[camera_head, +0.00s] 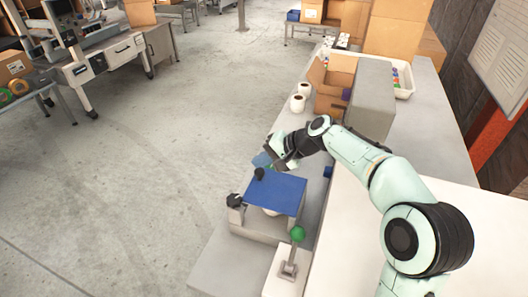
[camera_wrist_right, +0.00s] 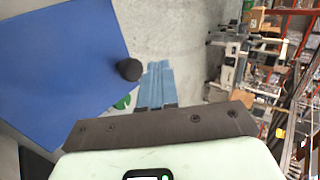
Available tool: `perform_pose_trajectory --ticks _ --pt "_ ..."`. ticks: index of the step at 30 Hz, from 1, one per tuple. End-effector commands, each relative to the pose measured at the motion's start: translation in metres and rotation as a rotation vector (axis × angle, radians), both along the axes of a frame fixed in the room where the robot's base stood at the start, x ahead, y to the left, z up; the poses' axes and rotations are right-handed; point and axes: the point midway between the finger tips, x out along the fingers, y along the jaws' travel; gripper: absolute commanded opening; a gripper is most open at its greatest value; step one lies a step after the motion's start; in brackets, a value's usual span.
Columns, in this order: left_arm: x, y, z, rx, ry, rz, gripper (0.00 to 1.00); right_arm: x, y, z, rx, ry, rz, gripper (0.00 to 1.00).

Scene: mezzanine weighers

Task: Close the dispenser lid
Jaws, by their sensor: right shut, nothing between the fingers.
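The dispenser (camera_head: 262,228) is a grey box on the near end of the bench. Its flat blue lid (camera_head: 276,192) stands raised above the box, with a gap in which something white shows. A black knob (camera_head: 259,173) sits at the lid's far left corner. In the right wrist view the lid (camera_wrist_right: 62,62) fills the left side, with the knob (camera_wrist_right: 129,69) at its edge. My right gripper (camera_head: 262,160) is just beyond that corner. Its blue fingers (camera_wrist_right: 156,68) are shut and empty, close beside the knob; I cannot tell whether they touch. My left gripper is not in view.
A green-balled lever (camera_head: 297,233) stands at the dispenser's near right. Another black knob (camera_head: 234,200) is on its left side. White rolls (camera_head: 298,103), a cardboard box (camera_head: 332,90) and a grey box (camera_head: 372,100) stand farther along the bench.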

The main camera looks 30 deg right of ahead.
Motion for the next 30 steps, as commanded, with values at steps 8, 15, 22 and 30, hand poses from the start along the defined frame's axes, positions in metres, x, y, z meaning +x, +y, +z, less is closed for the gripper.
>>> perform_pose_trajectory --ticks 8,15,22,30 --pt "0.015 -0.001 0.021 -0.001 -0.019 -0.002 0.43 0.009 0.007 -0.013 -0.057 0.058 0.002 0.0" --pt "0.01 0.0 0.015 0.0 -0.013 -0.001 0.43 0.011 0.008 -0.022 -0.057 0.056 0.001 0.0" --pt "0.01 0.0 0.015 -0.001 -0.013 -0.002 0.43 0.012 0.009 -0.022 -0.056 0.056 0.001 0.0" --pt "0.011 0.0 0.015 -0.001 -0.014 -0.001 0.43 0.012 0.009 -0.022 -0.056 0.056 0.001 0.0"
